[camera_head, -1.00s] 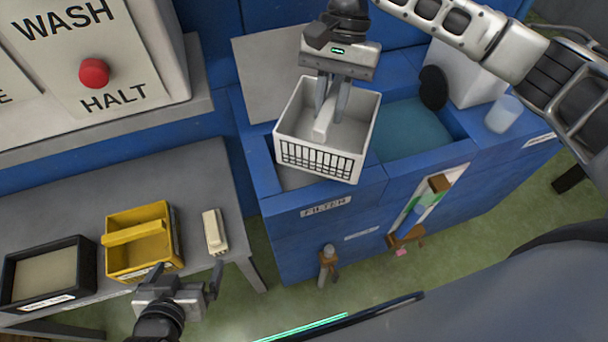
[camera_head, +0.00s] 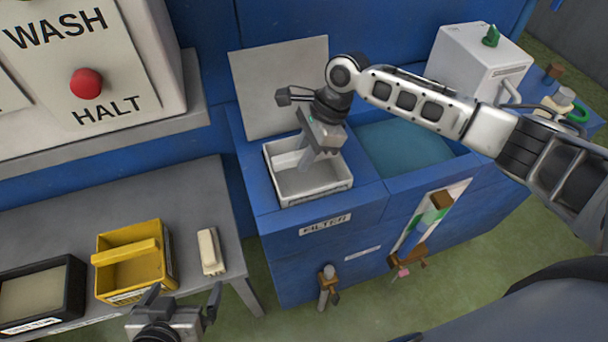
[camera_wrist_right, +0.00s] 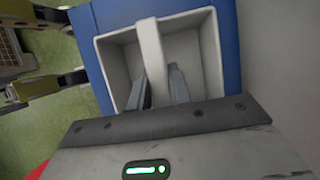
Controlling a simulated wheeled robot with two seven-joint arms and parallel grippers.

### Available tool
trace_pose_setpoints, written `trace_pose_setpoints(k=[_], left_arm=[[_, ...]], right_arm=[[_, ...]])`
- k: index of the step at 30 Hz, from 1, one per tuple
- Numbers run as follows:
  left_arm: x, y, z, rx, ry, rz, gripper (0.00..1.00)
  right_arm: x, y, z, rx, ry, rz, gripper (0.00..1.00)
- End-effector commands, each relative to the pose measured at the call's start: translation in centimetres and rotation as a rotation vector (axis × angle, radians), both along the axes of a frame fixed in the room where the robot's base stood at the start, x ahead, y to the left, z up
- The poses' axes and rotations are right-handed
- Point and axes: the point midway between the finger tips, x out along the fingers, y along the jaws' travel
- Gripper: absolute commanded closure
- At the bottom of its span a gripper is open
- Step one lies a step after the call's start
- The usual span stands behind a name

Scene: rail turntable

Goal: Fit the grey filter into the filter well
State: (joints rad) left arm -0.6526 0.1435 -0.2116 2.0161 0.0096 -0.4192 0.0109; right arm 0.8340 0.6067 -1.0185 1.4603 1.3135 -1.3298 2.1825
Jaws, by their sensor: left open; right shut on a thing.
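The grey filter (camera_head: 318,192) is a pale open basket with a handle bar across it. It sits in the filter well (camera_head: 262,192) of the blue unit, above the FILTER label. Its rim and a strip of front wall show above the deck, and its lower part is hidden. My right gripper (camera_head: 305,163) reaches down into it and is shut on the handle bar, which also shows between the fingers in the right wrist view (camera_wrist_right: 150,60). My left gripper (camera_head: 184,298) is open and empty, at the front edge of the grey table.
A yellow crate (camera_head: 135,280), a black tray (camera_head: 75,290) and a cream block (camera_head: 210,252) are on the grey table (camera_head: 195,190). A grey lid panel (camera_head: 280,85) stands behind the well. A water basin (camera_head: 405,145) lies right of it, beside a white box (camera_head: 465,60).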

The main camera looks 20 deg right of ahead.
Motion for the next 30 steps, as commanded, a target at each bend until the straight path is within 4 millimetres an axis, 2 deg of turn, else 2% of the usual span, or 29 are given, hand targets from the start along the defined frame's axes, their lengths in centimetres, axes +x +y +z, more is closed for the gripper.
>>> trace_pose_setpoints(k=[3, 11, 16, 28, 29, 30], left_arm=[[0.1, 0.0, 0.0, 0.000, -0.003, 0.000, 0.00], [0.2, 0.0, 0.0, -0.002, -0.007, -0.001, 0.00], [0.0, -0.1, -0.2, -0.003, -0.005, -0.002, 0.00], [-0.4, -0.1, -0.3, -0.003, 0.006, -0.003, 0.00], [-0.4, -0.1, -0.3, -0.003, 0.006, -0.003, 0.00], [-0.4, -0.1, -0.3, -0.003, 0.006, -0.003, 0.00]], right_arm=[[0.1, 0.0, -2.0, 0.001, -0.001, 0.000, 1.00], [0.1, 0.1, -4.0, 0.002, -0.001, 0.001, 1.00], [0.0, 0.0, -6.5, 0.001, 0.001, 0.000, 1.00], [0.1, 0.1, -7.2, 0.002, -0.001, 0.001, 1.00], [0.0, 0.0, -7.2, 0.001, 0.000, 0.001, 0.72], [0.0, 0.0, -7.2, 0.000, 0.000, 0.001, 0.61]])
